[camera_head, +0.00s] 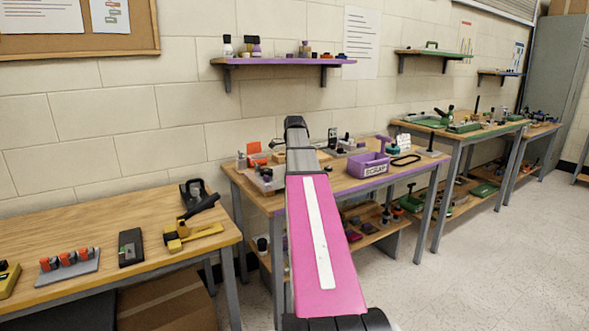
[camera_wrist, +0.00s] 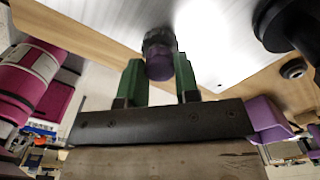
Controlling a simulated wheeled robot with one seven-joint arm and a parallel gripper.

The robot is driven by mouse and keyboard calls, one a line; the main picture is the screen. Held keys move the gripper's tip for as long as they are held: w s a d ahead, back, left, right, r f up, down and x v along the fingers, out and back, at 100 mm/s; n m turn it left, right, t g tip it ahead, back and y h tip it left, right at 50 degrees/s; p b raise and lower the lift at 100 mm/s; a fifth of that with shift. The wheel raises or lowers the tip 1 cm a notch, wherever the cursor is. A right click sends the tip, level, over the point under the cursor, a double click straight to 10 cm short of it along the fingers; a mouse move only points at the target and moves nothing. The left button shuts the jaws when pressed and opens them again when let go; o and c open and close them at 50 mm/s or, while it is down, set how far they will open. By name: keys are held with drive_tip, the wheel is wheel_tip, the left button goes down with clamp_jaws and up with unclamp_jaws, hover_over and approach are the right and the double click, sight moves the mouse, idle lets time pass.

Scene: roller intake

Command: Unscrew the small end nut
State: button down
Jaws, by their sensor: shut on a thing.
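In the wrist view my gripper (camera_wrist: 158,72) has two green fingers, one on each side of a small dark, purple-ended round piece (camera_wrist: 158,66), which looks like the end nut. The fingers are shut on it. Its darker, ribbed upper part (camera_wrist: 158,38) meets a pale, shiny metal surface (camera_wrist: 210,40). I cannot tell how far the nut is threaded. In the head view my pink arm reaches over the purple-edged bench and hides the gripper and the nut.
A purple bin (camera_head: 368,167) labelled SCRAP stands right of my arm on the purple-edged bench (camera_head: 338,186). Grey fixtures (camera_head: 266,178) sit just left of the arm. In the wrist view a black round part (camera_wrist: 280,25) hangs close at right. A purple shelf (camera_head: 285,62) is above.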

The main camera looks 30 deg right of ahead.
idle(0.3)
drive_tip(key=n, duration=0.4)
drive_tip(key=shift+n, duration=0.4)
drive_tip(key=n, duration=0.4)
drive_tip(key=shift+n, duration=0.3)
drive_tip(key=n, duration=0.4)
drive_tip(key=shift+s+n, duration=0.1)
drive_tip(key=shift+n, duration=0.2)
